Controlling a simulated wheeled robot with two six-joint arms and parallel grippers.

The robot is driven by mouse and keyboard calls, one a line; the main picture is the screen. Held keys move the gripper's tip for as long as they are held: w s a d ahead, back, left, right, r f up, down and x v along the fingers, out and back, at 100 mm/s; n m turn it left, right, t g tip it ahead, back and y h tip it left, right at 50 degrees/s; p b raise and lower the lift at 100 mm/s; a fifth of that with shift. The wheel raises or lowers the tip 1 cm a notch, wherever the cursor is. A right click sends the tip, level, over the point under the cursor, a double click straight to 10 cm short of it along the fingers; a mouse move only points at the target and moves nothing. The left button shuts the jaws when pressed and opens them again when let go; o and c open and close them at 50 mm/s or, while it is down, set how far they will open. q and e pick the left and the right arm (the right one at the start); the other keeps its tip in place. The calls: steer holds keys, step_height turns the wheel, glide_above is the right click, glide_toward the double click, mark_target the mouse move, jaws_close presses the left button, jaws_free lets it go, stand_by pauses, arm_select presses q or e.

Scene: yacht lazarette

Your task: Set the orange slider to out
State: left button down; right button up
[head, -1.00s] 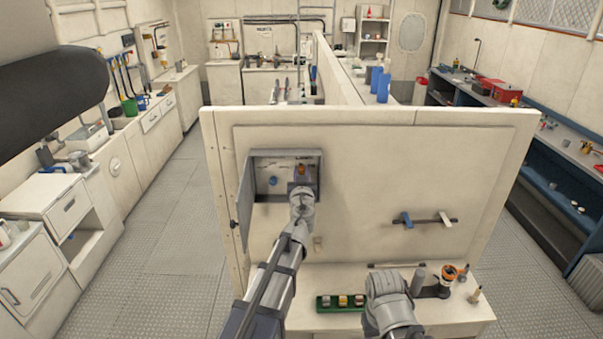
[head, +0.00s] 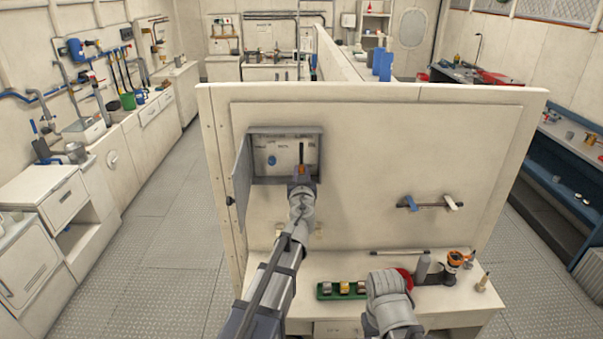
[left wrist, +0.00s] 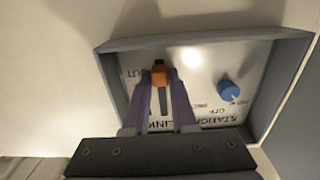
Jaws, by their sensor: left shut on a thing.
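The orange slider (left wrist: 160,75) sits in an upright slot in the panel (left wrist: 196,82) of an open wall box. In the left wrist view, which shows the panel upside down, it is at the slot's top end, beside the OUT marking. In the head view the slider (head: 301,170) is low on the panel (head: 285,150), with the dark slot bare above it. My left gripper (left wrist: 161,82) has its two fingers shut around the slider; it also shows in the head view (head: 301,179). My right arm shows at the bottom, but its gripper fingers do not.
A blue knob (left wrist: 229,91) is beside the slider on the panel. The box's door (head: 241,182) stands open at left. Below, a bench (head: 330,268) holds a green tray (head: 324,291) and several small items. A rail with two handles (head: 430,205) is on the wall.

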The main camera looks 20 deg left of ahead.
arm_select(q)
steer(key=c, duration=0.7)
jaws_free()
steer(key=shift+f, duration=0.1)
steer(key=v, duration=0.8)
steer(key=shift+w, duration=0.1)
